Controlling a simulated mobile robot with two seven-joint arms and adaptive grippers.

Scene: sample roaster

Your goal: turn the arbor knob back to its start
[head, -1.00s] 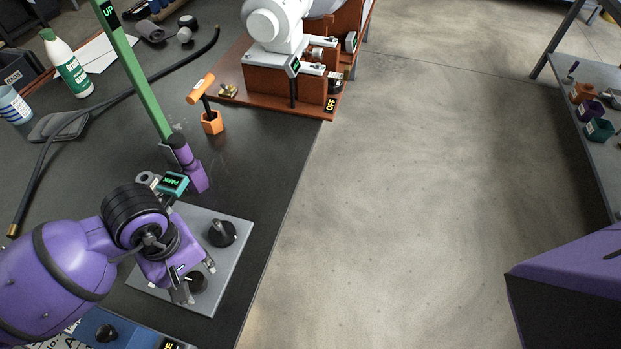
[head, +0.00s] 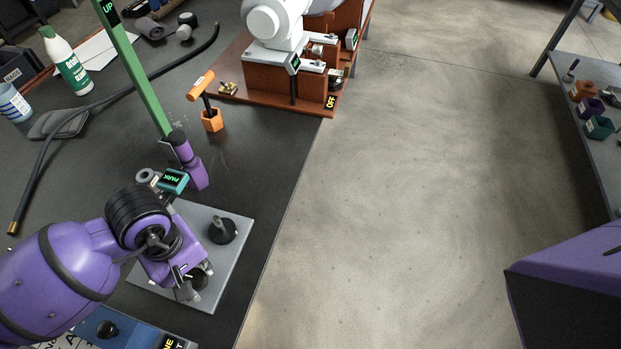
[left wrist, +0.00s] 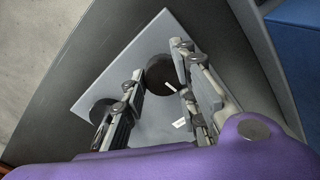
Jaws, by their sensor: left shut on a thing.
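A grey plate (head: 237,262) on the dark bench carries two black knobs. My left gripper (head: 194,283) is down at the nearer black knob (left wrist: 161,72), its fingers shut on it from both sides. In the left wrist view this knob shows between the fingers of the gripper (left wrist: 158,88), with a pale mark on its face. The farther black knob (head: 222,230) stands free, with a raised grip; it shows partly behind a finger in the left wrist view (left wrist: 101,111). The small label on the plate is too small to read. My right gripper is out of view.
A teal box reading PARK (head: 173,180) and a purple-ended green lever (head: 142,80) stand just beyond the plate. An orange T-handle (head: 201,86) is farther back. A blue panel (head: 97,326) lies at the near side. The bench edge runs close right of the plate.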

